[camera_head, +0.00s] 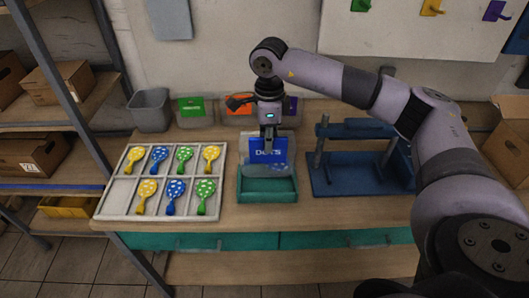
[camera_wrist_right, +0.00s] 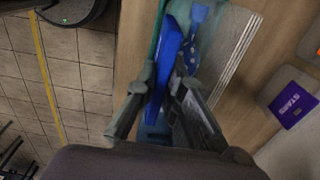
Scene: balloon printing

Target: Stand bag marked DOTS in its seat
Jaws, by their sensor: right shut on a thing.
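The bag marked DOTS (camera_head: 267,150) has a blue header and a clear lower part. In the head view it is upright at the teal open tray (camera_head: 267,197), its lower part within or just above the tray; I cannot tell whether it touches the floor. My right gripper (camera_head: 267,138) comes down from above and is shut on the bag's blue header. In the right wrist view, the blue header (camera_wrist_right: 168,50) is between the fingers of the gripper (camera_wrist_right: 165,105), with a blue dotted balloon (camera_wrist_right: 199,20) beside it. My left gripper is not in view.
A white divided tray (camera_head: 122,201) with several dotted balloons lies to the left. A blue press-like stand (camera_head: 345,185) is to the right. Green (camera_head: 194,107), orange (camera_head: 238,100) and purple (camera_wrist_right: 292,98) header cards and a grey bin (camera_head: 149,112) are at the back.

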